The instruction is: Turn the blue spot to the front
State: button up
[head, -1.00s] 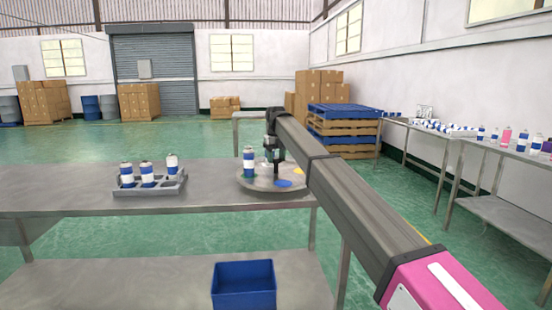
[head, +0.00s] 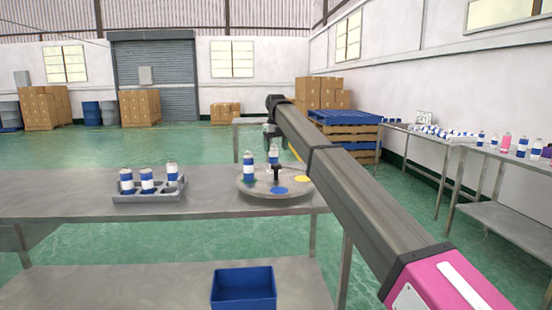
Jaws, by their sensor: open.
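A round grey turntable (head: 250,190) sits at the right end of the metal table. The blue spot (head: 279,190) lies on its near side, slightly right of the middle. A yellow spot (head: 303,178) lies at its right edge. A black upright post (head: 276,173) stands near the turntable's middle. One blue-and-white can (head: 249,166) stands on its left part, and another can (head: 273,155) stands at the back. My gripper (head: 270,131) is above and behind the turntable, apart from the post. It is open, though my arm partly hides it and the fingers are hard to see.
A grey tray (head: 150,198) with several cans stands left on the table (head: 60,195). A blue bin (head: 243,288) is on the lower surface. Side tables (head: 510,208) with cans run along the right wall. The table between tray and turntable is clear.

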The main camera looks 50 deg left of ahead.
notch_tip(320, 180, up, 3)
jog(key=shift+r, duration=0.2)
dwell(0.5)
